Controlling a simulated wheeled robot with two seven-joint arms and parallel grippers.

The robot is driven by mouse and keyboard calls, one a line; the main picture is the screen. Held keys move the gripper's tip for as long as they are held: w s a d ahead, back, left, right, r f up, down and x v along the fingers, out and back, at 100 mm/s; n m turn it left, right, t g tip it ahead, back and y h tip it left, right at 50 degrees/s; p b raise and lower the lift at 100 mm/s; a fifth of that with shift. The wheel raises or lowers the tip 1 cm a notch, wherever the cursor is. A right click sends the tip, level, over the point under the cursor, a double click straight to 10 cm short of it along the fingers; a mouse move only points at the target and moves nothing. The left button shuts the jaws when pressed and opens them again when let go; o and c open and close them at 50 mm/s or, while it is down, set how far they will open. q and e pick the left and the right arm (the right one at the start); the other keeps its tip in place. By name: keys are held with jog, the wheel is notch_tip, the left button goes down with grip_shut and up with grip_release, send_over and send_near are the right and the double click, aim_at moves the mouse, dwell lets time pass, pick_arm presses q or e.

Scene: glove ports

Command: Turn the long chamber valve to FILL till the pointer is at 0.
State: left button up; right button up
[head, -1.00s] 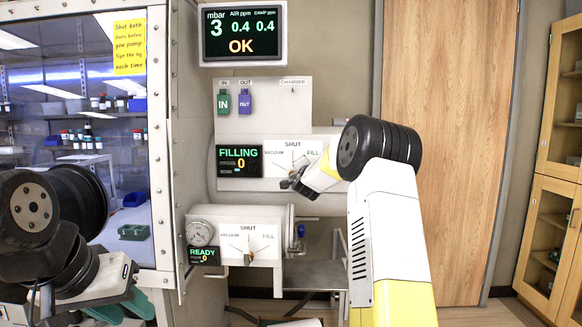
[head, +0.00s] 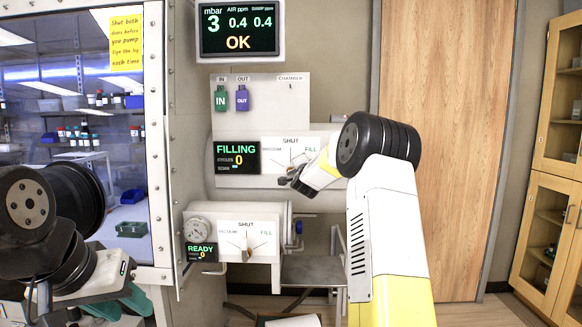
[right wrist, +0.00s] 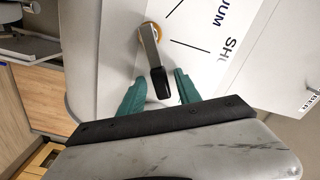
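The long chamber valve is on the upper white panel (head: 278,149), marked VACUUM, SHUT and FILL, beside a display (head: 237,158) reading FILLING, cycles 0. My right gripper (head: 293,181) is at this valve and covers part of it in the head view. In the right wrist view the valve's lever (right wrist: 151,45), with a black tip, reaches between my right gripper's green fingers (right wrist: 159,88). They stand apart with a gap showing beside the lever. No gauge pointer for this chamber is visible. My left gripper (head: 122,305) is at the lower left, its green fingers apart, holding nothing visible.
Below is a smaller chamber with its own valve panel (head: 246,240), a round gauge (head: 198,228) and a READY display (head: 200,252). A monitor (head: 239,30) above reads 3 mbar and OK. The glove box window (head: 75,130) is at left, a wooden door (head: 440,110) at right.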

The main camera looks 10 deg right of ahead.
jog(key=shift+s, duration=0.15)
jog(key=v, duration=0.7)
jog(key=shift+s, duration=0.3)
jog(key=shift+w+a, duration=0.1)
dwell(3.3)
